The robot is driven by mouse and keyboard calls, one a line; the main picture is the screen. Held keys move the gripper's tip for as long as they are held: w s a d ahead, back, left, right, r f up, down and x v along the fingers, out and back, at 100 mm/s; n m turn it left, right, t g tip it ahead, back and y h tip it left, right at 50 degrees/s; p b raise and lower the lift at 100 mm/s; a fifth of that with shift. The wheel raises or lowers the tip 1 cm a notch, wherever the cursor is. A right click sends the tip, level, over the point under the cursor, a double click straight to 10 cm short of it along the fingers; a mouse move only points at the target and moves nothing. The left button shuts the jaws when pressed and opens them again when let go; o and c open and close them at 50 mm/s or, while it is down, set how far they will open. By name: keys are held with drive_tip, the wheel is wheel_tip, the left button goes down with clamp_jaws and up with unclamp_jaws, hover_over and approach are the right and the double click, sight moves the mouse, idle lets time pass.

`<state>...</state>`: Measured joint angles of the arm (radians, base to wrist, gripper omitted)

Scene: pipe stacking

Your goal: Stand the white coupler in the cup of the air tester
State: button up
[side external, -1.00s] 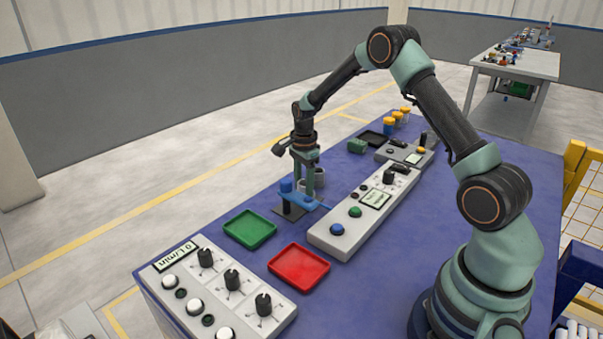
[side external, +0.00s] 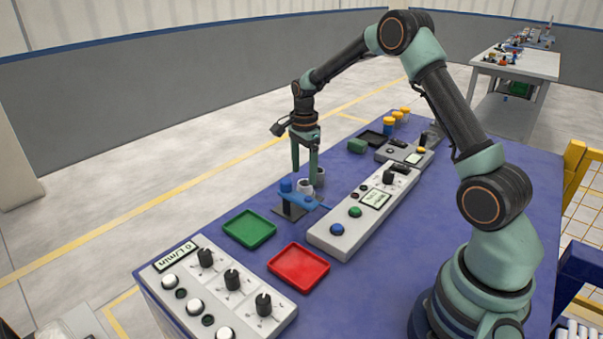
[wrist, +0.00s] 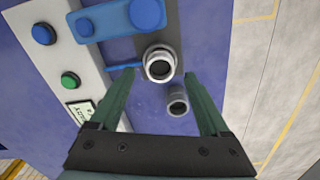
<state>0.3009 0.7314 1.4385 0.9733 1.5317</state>
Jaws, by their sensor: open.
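The white coupler (wrist: 158,64) stands upright at the air tester, its white rim and dark bore facing up in the wrist view. It also shows as a pale ring (side external: 304,186) in the side view. The air tester has a dark base plate (side external: 287,211), a blue post and a blue arm (wrist: 102,22) beside the coupler. The cup under the coupler is largely hidden, so I cannot tell how deep it sits. My gripper (side external: 305,179) is open and empty above the coupler, fingers pointing down, one on each side of it in the wrist view (wrist: 160,74).
A grey cylindrical piece (wrist: 177,101) stands close by, between my fingers in the wrist view. A control box (side external: 362,215) with buttons lies to the right. Green (side external: 249,229) and red (side external: 299,265) trays lie nearer the camera. Yellow-capped containers (side external: 396,121) stand at the back.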

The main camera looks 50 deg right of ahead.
wheel_tip(320, 180, up, 7)
wheel_tip(320, 180, up, 5)
drive_tip(key=n+t, duration=0.1)
drive_tip(key=n, duration=0.3)
hover_over(304, 184)
drive_tip(key=s+a, duration=0.2)
drive_tip(key=a, duration=0.1)
drive_tip(key=s+a+r+n+t, duration=0.2)
drive_tip(key=s+a+n, duration=0.3)
drive_tip(key=s+n, duration=0.3)
drive_tip(key=s+a+r+n+t, duration=0.2)
drive_tip(key=s+a+r+n, duration=0.1)
drive_tip(key=s+a+n, duration=0.3)
drive_tip(key=s+n, duration=0.2)
drive_tip(key=n, duration=0.1)
drive_tip(key=shift+s+a+r+t, duration=0.2)
drive_tip(key=shift+a+t, duration=0.05)
drive_tip(key=shift+t, duration=0.05)
